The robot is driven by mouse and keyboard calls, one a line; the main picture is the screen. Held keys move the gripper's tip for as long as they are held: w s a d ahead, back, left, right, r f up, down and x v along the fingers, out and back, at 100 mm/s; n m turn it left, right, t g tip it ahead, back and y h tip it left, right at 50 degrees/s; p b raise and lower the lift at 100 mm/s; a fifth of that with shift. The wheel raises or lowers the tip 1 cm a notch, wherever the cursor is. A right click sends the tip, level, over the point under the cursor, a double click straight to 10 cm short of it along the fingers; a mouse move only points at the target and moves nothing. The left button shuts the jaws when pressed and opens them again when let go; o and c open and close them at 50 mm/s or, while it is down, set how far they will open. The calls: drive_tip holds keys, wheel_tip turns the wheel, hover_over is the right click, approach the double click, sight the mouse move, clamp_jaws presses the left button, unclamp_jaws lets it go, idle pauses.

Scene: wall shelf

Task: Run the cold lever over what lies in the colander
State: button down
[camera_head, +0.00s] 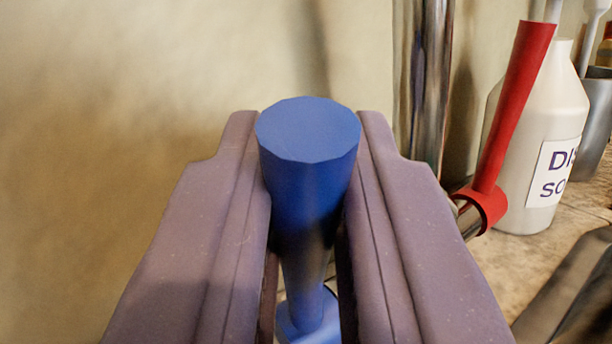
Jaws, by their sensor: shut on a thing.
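The cold lever is a blue tapered handle (308,160) with a flat, many-sided end. It stands in the middle of the view, between the two fingers of my gripper (309,150). The fingers are shut on it, one touching each side. The lower part of the lever narrows down between the fingers to a blue base, partly hidden by them. A red lever (516,105), on a red collar at the side of the metal tap column (425,80), stands to the right. The colander and what lies in it are not in view.
A white bottle with a printed label (545,130) stands on the counter (530,258) right behind the red lever. A grey container (598,115) is at the right edge. A plain wall (120,100) fills the left side. The red lever is close to my right finger.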

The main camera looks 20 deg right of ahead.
drive_tip(key=shift+s+f+m+t+h+b, duration=0.45)
drive_tip(key=shift+f+m+b, duration=0.1)
drive_tip(key=shift+b, duration=0.55)
drive_tip(key=shift+s+d+m+t+h, duration=0.15)
drive_tip(key=shift+s+m+t+h, duration=0.2)
drive_tip(key=shift+s+m+t, duration=0.15)
drive_tip(key=c, duration=1.2)
unclamp_jaws()
drive_tip(key=shift+r, duration=0.1)
drive_tip(key=s+r+p, duration=0.1)
drive_tip(key=s+p, duration=0.1)
drive_tip(key=s, duration=0.3)
drive_tip(key=s+d+r+p, duration=0.1)
drive_tip(key=s+r+p, duration=0.1)
drive_tip(key=s, duration=0.3)
drive_tip(key=s+d+r+p, duration=0.1)
drive_tip(key=s+r+p, duration=0.1)
drive_tip(key=s, duration=0.4)
drive_tip(key=shift+d+p, duration=0.1)
drive_tip(key=shift+p, duration=0.35)
drive_tip(key=shift+o, duration=0.3)
drive_tip(key=shift+w, duration=0.1)
